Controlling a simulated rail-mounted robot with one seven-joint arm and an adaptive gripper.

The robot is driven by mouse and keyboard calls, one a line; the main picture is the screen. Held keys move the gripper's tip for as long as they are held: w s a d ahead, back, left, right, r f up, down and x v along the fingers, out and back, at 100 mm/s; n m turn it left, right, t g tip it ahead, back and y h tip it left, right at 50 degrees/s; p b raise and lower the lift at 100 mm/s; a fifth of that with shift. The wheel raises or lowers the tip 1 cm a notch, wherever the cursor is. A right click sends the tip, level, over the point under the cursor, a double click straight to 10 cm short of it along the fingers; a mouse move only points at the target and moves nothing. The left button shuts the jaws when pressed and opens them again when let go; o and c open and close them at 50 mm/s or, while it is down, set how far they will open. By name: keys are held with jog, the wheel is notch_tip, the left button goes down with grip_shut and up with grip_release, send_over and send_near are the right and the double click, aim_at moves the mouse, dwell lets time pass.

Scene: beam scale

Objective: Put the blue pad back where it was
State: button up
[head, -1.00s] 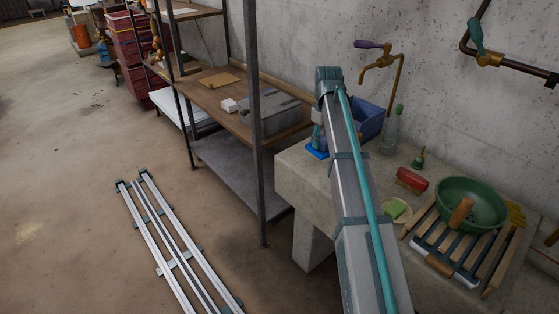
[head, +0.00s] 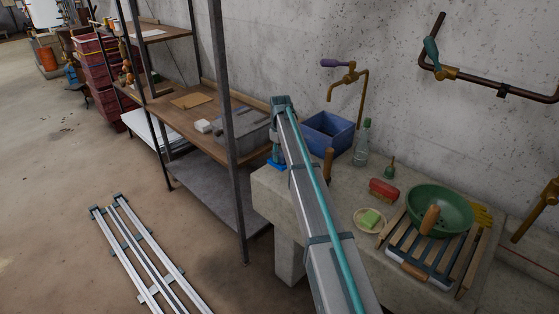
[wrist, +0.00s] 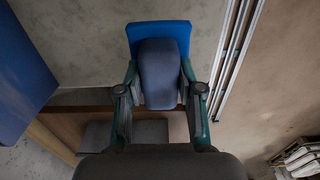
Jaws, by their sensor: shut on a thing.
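The blue pad (head: 276,163) shows in the head view near the far left corner of the stone counter (head: 266,185), below the end of my arm. In the wrist view the pad (wrist: 158,32) is a bright blue block with a rounded dark grey-blue part (wrist: 159,75) in front of it. My gripper (wrist: 160,80) is shut on this piece, one green finger on each side. In the head view my arm hides most of the gripper. I cannot tell whether the pad touches a surface.
A blue basin (head: 328,134) stands to the right of the pad. A glass bottle (head: 361,145), red brush (head: 383,190), green sponge (head: 371,219) and green colander (head: 440,209) are on the counter. A shelf unit (head: 228,150) with a grey box (head: 243,127) stands at left.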

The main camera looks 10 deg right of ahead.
aim_at(280, 151)
jog(key=shift+w+f, duration=0.3)
jog(key=shift+w+f+p, duration=0.15)
jog(key=shift+f+p, duration=0.1)
jog(key=shift+f, duration=0.7)
jog(key=shift+w+f+p, duration=0.15)
jog(key=shift+f+p, duration=0.05)
jog(key=shift+f, duration=0.75)
jog(key=shift+f, duration=0.2)
jog(key=o, duration=1)
jog(key=shift+r, duration=0.15)
notch_tip(280, 151, up, 12)
jog(key=shift+r+b, duration=0.1)
jog(key=shift+b, duration=1.1)
